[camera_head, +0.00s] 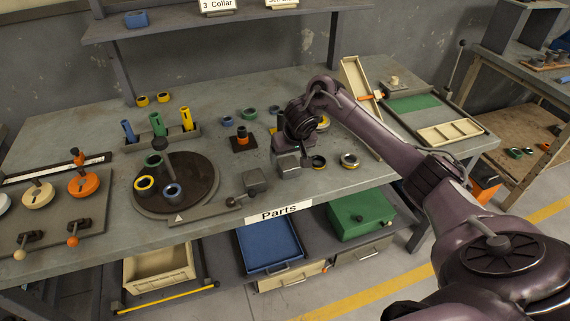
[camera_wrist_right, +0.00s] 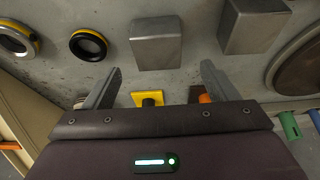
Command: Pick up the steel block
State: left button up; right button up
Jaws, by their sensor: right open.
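A grey steel block (camera_head: 288,166) sits on the workbench near its front edge, just in front of my right gripper (camera_head: 287,148). In the right wrist view the same block (camera_wrist_right: 157,45) lies just beyond the fingertips, roughly centred between them. My right gripper (camera_wrist_right: 160,80) is open and empty, with a finger on each side and the block apart from both. A second grey block (camera_head: 254,181) stands to the left beside the turntable; it also shows at the upper right of the wrist view (camera_wrist_right: 252,28). My left gripper is not in view.
Two rings (camera_head: 318,162) (camera_head: 349,160) lie right of the block. A dark turntable (camera_head: 196,170) with rings is to the left. An orange-topped part (camera_head: 242,135) on a dark base stands behind. A tilted cream tray (camera_head: 357,90) stands at the right. A "Parts" label (camera_head: 279,213) marks the front edge.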

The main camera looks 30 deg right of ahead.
aim_at(288, 162)
jog(key=shift+d+f, duration=0.15)
jog(key=shift+f, duration=0.7)
jog(key=x, duration=0.3)
jog(key=shift+w+f, duration=0.15)
jog(key=shift+f, duration=0.2)
jog(key=shift+w+f, duration=0.15)
jog(key=shift+c, duration=0.9)
jog(key=c, duration=1.4)
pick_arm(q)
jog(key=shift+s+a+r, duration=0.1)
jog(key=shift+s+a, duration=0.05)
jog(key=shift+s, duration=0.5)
pick_arm(e)
grip_shut()
